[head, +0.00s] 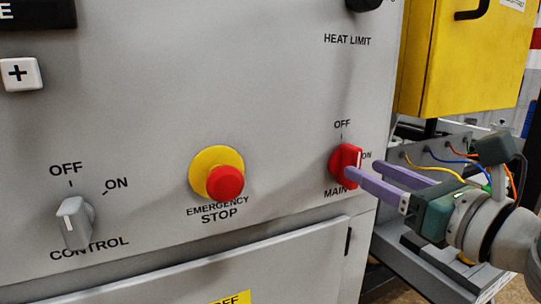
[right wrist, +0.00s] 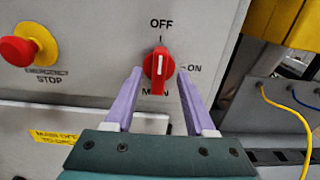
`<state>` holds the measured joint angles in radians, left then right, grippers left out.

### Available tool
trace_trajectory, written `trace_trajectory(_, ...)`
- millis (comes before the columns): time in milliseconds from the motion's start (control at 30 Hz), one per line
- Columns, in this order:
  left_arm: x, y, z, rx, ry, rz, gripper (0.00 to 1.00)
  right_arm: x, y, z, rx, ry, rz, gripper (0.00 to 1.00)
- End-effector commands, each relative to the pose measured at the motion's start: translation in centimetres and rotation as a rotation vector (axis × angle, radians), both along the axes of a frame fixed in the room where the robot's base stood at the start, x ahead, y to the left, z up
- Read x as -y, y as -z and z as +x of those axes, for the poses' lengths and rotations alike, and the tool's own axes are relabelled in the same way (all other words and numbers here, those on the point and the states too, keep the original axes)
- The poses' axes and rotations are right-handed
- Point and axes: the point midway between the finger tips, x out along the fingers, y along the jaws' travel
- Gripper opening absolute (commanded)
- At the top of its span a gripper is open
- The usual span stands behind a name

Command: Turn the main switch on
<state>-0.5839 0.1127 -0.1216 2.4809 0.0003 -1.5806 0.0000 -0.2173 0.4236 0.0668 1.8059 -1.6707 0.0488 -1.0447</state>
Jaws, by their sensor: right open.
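The main switch (head: 343,158) is a red rotary knob on the grey panel, at the lower right in the head view. It also shows in the right wrist view (right wrist: 158,64), where its white line stands upright, towards OFF; the ON mark is to its right. My right gripper (head: 366,169) is open and empty, with two purple fingers. In the right wrist view its fingertips (right wrist: 160,72) appear on either side of the knob with gaps. In the head view one fingertip overlaps the knob's lower edge; I cannot tell if it touches. My left gripper is not in view.
A red emergency stop button (head: 225,182) on a yellow base is left of the main switch. A grey control knob (head: 75,222) is farther left. A yellow box (head: 465,60) and loose coloured wires (head: 440,168) are to the right, beyond the panel edge.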

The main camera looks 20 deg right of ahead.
Motion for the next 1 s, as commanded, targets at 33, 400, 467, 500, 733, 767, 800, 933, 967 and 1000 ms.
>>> trace_trajectory(33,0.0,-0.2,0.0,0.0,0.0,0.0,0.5,0.0,-0.2,0.8,0.003,0.001,0.002,0.55)
trace_trajectory(400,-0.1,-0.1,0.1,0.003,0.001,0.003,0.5,-0.3,0.0,3.6,0.0,0.0,0.002,0.55)
trace_trajectory(467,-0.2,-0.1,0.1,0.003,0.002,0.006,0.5,-0.3,0.0,3.7,0.0,0.0,0.002,0.55)
trace_trajectory(500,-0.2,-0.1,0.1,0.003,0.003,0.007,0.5,-0.3,0.0,3.7,0.0,0.0,0.002,0.55)
trace_trajectory(733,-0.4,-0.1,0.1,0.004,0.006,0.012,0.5,-0.3,0.0,3.6,0.0,0.0,0.002,0.44)
trace_trajectory(767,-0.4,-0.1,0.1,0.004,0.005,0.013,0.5,-0.3,0.0,3.6,0.0,0.0,0.002,0.4)
trace_trajectory(800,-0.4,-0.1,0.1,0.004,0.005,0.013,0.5,-0.3,0.0,3.6,0.0,0.0,0.002,0.36)
trace_trajectory(933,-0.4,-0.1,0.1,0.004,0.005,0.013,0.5,-0.3,0.0,3.6,0.0,0.0,0.002,0.21)
trace_trajectory(967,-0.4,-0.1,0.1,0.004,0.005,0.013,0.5,-0.3,0.0,3.6,0.0,0.0,0.002,0.18)
trace_trajectory(1000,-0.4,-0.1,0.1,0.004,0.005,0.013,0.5,-0.3,0.0,3.6,0.0,0.0,0.002,0.13)
